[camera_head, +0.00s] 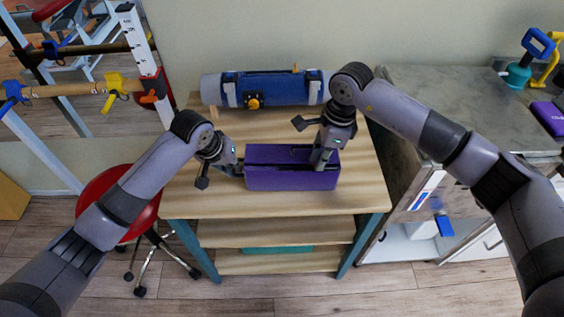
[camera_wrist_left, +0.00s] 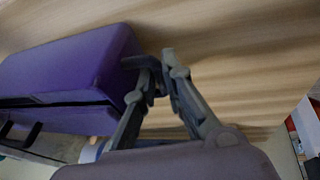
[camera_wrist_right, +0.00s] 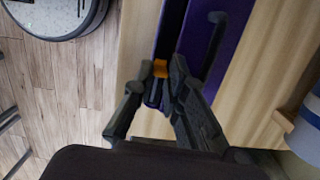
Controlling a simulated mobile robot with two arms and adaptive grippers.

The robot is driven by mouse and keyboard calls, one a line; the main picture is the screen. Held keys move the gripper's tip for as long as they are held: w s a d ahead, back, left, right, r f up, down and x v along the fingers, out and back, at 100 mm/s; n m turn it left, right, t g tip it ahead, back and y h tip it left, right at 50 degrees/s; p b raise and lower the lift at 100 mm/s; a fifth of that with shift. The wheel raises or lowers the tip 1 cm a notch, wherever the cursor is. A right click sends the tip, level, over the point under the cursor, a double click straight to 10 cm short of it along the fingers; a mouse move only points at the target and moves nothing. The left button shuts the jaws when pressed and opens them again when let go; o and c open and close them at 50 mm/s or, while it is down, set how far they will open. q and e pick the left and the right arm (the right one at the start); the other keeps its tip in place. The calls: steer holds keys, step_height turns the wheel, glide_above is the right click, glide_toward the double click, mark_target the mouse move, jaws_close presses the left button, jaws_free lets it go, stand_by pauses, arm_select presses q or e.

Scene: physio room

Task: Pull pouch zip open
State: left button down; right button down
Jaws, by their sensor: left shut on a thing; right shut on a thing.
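A purple box-shaped pouch (camera_head: 290,181) lies on the wooden table, with a dark strip running along its top. It also shows in the left wrist view (camera_wrist_left: 75,65) and the right wrist view (camera_wrist_right: 226,50). My left gripper (camera_head: 240,168) is at the pouch's left end, its fingers (camera_wrist_left: 162,65) shut on a dark end tab (camera_wrist_left: 136,62). My right gripper (camera_head: 319,164) points down onto the right part of the pouch top. Its fingers (camera_wrist_right: 160,97) are shut at an orange zip pull (camera_wrist_right: 160,68), partly hidden by them.
The wooden table (camera_head: 225,205) is bare in front of the pouch. A blue and grey roll (camera_head: 270,89) lies along its back edge. A red stool (camera_head: 103,200) stands at the left. A grey-topped cabinet (camera_head: 445,95) stands at the right, under my right arm.

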steer(key=shift+d, duration=1.9)
steer(key=c, duration=1.6)
jaws_free()
steer(key=shift+o, duration=0.2)
steer(key=shift+r, duration=0.1)
step_height(320, 180, up, 8)
arm_select(q)
steer(key=c, duration=1.7)
jaws_free()
steer(key=shift+r, duration=0.1)
